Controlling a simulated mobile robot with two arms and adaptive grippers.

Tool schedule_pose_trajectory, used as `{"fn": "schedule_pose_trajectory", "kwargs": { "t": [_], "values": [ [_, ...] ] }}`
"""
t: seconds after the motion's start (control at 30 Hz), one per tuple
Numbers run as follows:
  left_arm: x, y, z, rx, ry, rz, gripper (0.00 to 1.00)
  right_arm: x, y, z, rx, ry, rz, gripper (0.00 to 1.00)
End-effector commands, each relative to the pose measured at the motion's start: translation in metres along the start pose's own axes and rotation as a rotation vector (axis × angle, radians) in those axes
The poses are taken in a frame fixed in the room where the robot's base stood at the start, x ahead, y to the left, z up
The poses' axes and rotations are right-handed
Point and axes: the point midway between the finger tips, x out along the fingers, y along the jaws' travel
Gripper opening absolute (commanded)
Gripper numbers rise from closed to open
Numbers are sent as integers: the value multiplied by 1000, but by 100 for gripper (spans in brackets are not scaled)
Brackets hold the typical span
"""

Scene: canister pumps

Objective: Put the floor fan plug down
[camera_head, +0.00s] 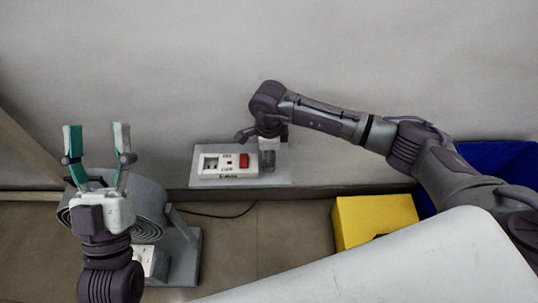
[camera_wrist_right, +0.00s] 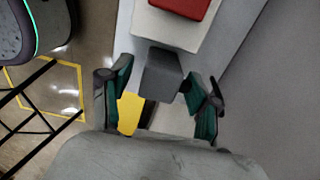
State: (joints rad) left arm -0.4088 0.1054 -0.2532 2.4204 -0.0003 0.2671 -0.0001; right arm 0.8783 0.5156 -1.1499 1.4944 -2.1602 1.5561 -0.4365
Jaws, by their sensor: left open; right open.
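The floor fan plug (camera_wrist_right: 161,73) appears to be the dark grey block between the fingers of my right gripper (camera_wrist_right: 160,88), which is open. Gaps show on both sides of the block. In the head view the grey plug (camera_head: 268,161) is at the right end of the white socket strip (camera_head: 210,164), on the grey shelf (camera_head: 279,178). My right gripper (camera_head: 262,136) is just above it and partly hides it. I cannot tell whether the plug touches the shelf. My left gripper (camera_head: 96,152) is open and empty, raised in front of the grey fan (camera_head: 148,196).
The strip has a red switch (camera_head: 244,160). A dark cable (camera_head: 215,215) lies on the floor below the shelf. A yellow box (camera_head: 375,218) and a blue bin (camera_head: 497,160) stand at the right. A large pale surface (camera_head: 400,270) fills the lower right.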

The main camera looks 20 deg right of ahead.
Motion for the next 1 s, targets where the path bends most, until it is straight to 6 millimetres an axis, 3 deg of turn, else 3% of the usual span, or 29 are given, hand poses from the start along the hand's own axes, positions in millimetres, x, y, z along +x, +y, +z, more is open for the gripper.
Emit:
{"fn": "schedule_pose_trajectory", "kwargs": {
  "t": [0.17,0.27,0.47,0.7,1.0],
  "values": [
    [1,0,1,0,-9,0,62,-2,0,0,0,0,0,62],
    [1,-1,11,0,-75,-3,62,-8,-1,0,0,-1,-2,62],
    [-4,-6,44,9,-283,-12,62,-40,-1,0,-1,-1,-4,62],
    [-27,-13,86,20,-570,-28,62,-85,-1,0,-1,-1,-3,62],
    [-56,-19,113,25,-793,-41,62,-119,0,0,0,0,-1,62]
  ]
}}
